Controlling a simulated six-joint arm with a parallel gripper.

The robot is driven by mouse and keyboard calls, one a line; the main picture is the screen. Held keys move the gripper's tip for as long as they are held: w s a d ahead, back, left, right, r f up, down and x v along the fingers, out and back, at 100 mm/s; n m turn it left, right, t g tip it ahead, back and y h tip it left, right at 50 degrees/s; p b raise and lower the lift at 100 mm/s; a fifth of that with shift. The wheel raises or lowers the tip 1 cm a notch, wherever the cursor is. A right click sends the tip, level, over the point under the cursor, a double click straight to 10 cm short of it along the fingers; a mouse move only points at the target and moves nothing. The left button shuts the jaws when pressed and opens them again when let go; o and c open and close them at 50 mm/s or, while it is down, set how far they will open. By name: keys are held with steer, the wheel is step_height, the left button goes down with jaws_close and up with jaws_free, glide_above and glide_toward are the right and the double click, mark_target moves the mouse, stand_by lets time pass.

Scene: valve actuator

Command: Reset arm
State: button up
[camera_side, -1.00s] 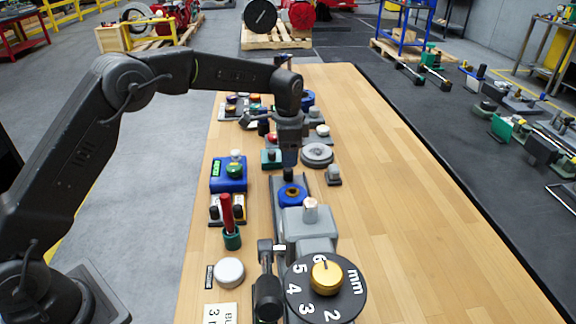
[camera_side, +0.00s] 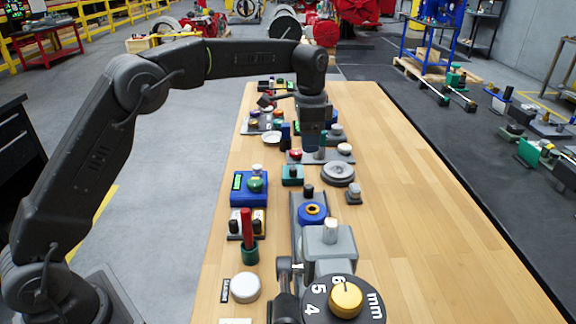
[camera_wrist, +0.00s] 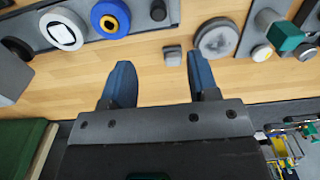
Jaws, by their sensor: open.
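My gripper (camera_side: 312,146) hangs from my arm above the far half of the wooden bench, over the row of fixtures. In the wrist view my gripper (camera_wrist: 160,72) is open, with two blue fingers apart and nothing between them. The grey valve actuator housing (camera_side: 330,245) stands near the front, with a black numbered dial and gold knob (camera_side: 346,298) before it. Behind it is a blue ring (camera_side: 312,213), which also shows in the wrist view (camera_wrist: 110,17). The actuator's lower front is cut off by the frame edge.
A grey round disc (camera_side: 338,173) and a small grey button block (camera_side: 354,194) stand beyond the ring. A blue box with a green button (camera_side: 250,188) and a red-handled tool in a green cup (camera_side: 248,240) stand left. The bench's right side (camera_side: 430,240) is clear.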

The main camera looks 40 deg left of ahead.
steer(key=s+a+r+n+t, duration=0.1)
steer(key=s+r+n, duration=0.1)
steer(key=s+r, duration=0.45)
steer(key=s+a+r+n+t, duration=0.1)
steer(key=s+r+n+t, duration=0.15)
steer(key=s, duration=0.65)
steer(key=s+f+n+t, duration=0.1)
steer(key=s+f+n, duration=0.1)
steer(key=s, duration=0.7)
steer(key=s+f+n+t, duration=0.1)
steer(key=s+f+n, duration=0.1)
steer(key=s, duration=0.8)
steer(key=shift+a+f, duration=0.2)
steer(key=shift+f, duration=0.4)
